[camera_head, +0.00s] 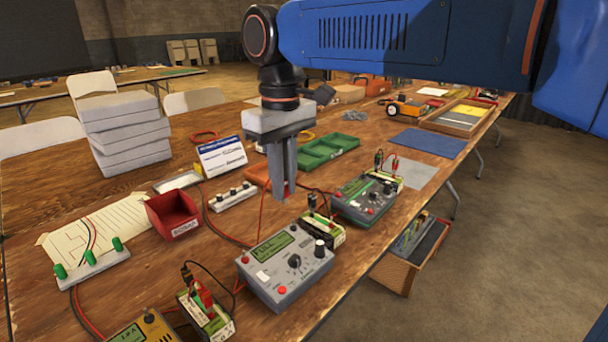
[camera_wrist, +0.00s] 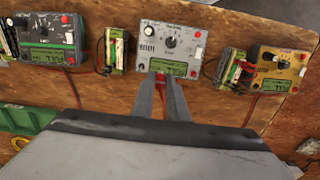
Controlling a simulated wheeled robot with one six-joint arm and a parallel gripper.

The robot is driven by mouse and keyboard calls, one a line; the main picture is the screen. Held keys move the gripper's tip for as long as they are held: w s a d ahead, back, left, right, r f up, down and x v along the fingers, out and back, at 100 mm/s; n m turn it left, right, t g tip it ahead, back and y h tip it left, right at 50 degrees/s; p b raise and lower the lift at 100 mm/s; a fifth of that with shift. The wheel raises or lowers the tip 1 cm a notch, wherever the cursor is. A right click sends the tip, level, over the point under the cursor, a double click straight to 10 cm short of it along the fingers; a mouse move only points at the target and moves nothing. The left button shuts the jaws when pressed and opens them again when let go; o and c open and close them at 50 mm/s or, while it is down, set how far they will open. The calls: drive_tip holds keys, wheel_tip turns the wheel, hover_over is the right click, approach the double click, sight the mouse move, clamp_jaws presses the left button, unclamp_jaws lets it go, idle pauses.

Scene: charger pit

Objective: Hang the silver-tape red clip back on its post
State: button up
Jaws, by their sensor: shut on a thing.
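My gripper (camera_head: 282,197) hangs pointing down over the middle of the table, behind the light-grey charger (camera_head: 285,266). It is shut on a small red clip (camera_head: 291,186), mostly hidden between the fingers. In the wrist view, a bit of the red clip (camera_wrist: 160,77) shows between the fingertips (camera_wrist: 161,88). I cannot make out silver tape on it. A red lead runs down near the fingers. A white block with several short dark-topped posts (camera_head: 232,197) stands left of my gripper. Another white block with green-topped posts (camera_head: 92,264) is at the front left.
A dark-grey charger (camera_head: 365,199) and a yellow charger (camera_head: 146,328) flank the light-grey one, with battery packs and leads between. Bare wood lies left of the light-grey charger.

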drive_tip(key=s+a+f, duration=0.1)
drive_tip(key=s+a, duration=0.4)
drive_tip(key=a, duration=0.2)
drive_tip(key=shift+s+a+f, duration=0.25)
drive_tip(key=shift+s, duration=0.15)
drive_tip(key=shift+f, duration=0.15)
drive_tip(key=shift+f, duration=3.4)
drive_tip(key=shift+f, duration=0.2)
drive_tip(key=o, duration=0.9)
